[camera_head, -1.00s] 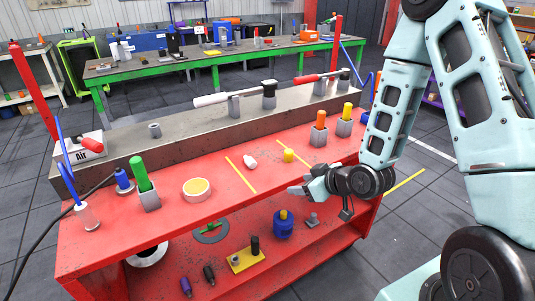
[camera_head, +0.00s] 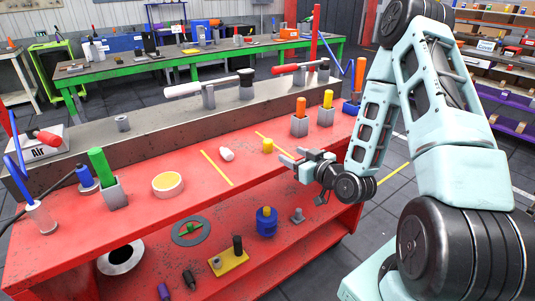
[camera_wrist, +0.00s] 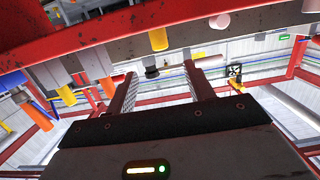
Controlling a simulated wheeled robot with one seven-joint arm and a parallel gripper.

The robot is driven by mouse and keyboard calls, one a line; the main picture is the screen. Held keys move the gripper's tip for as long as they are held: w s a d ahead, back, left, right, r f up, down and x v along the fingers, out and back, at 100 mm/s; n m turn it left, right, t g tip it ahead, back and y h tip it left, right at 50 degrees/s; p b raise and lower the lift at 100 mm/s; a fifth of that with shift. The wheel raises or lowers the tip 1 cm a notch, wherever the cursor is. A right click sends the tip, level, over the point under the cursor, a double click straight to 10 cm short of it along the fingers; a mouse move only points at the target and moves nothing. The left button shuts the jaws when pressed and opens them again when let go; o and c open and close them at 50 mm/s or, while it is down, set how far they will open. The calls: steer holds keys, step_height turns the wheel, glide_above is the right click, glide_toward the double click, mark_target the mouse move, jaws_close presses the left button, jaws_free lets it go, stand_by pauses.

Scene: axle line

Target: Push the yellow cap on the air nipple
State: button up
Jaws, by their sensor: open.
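The small yellow cap (camera_head: 267,145) stands on the red tabletop, right of a thin yellow line. It also shows near the top of the wrist view (camera_wrist: 158,38), ahead of my fingers. My gripper (camera_head: 288,155) is open and empty, low over the front part of the red table, just right of the cap and not around it. Both fingers show apart in the wrist view (camera_wrist: 163,75). I cannot clearly identify the air nipple.
A white cylinder (camera_head: 227,154) lies left of the cap. Grey holders with orange (camera_head: 300,107) and yellow (camera_head: 328,98) handles stand behind right. A long grey beam (camera_head: 150,140) with levers runs along the back. A yellow-topped roll (camera_head: 167,183) sits left.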

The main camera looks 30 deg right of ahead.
mark_target(271, 144)
steer(key=w, duration=0.4)
steer(key=w+f, duration=0.1)
steer(key=w, duration=0.2)
steer(key=shift+a, duration=0.2)
steer(key=shift+w+f+p, duration=0.2)
steer(key=shift+w+p, duration=0.2)
steer(key=shift+w, duration=0.65)
steer(key=shift+w+f+p, duration=0.15)
steer(key=shift+w+p, duration=0.2)
steer(key=shift+w, duration=0.7)
steer(key=shift+w+f+p, duration=0.2)
steer(key=shift+w+p, duration=0.2)
steer(key=shift+w, duration=0.65)
steer(key=c, duration=1)
